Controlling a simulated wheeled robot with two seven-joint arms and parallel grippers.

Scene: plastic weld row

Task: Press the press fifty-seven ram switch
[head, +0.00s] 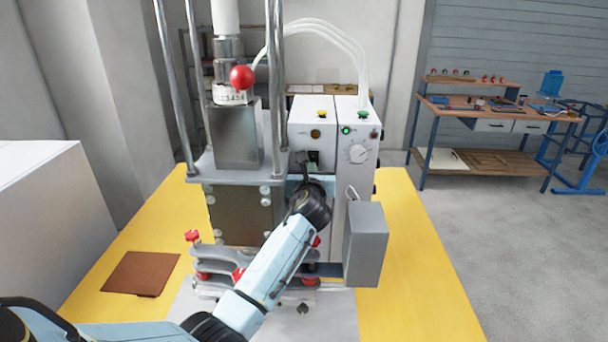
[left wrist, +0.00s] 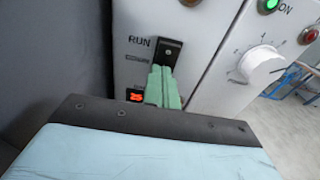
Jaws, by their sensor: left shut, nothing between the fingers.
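The press (head: 235,215) stands on a yellow table, with white control boxes (head: 312,125) at its right. In the left wrist view a black switch plate (left wrist: 172,48) sits beside the printed word RUN on a white panel. My left gripper (left wrist: 161,72) is shut and empty. Its green fingertips are at the lower part of the black plate and cover some of it; I cannot tell whether they touch. In the head view the dark switch area (head: 313,157) shows just beyond my left wrist. A small red-lit element (left wrist: 135,95) is left of the fingers. My right gripper is not in view.
A dial (left wrist: 262,64) and a green lamp (left wrist: 268,5) are on the neighbouring panel. A grey box (head: 366,245) stands out at the right of my arm. A brown sheet (head: 141,273) lies on the yellow table (head: 425,270). A workbench (head: 500,115) stands far right.

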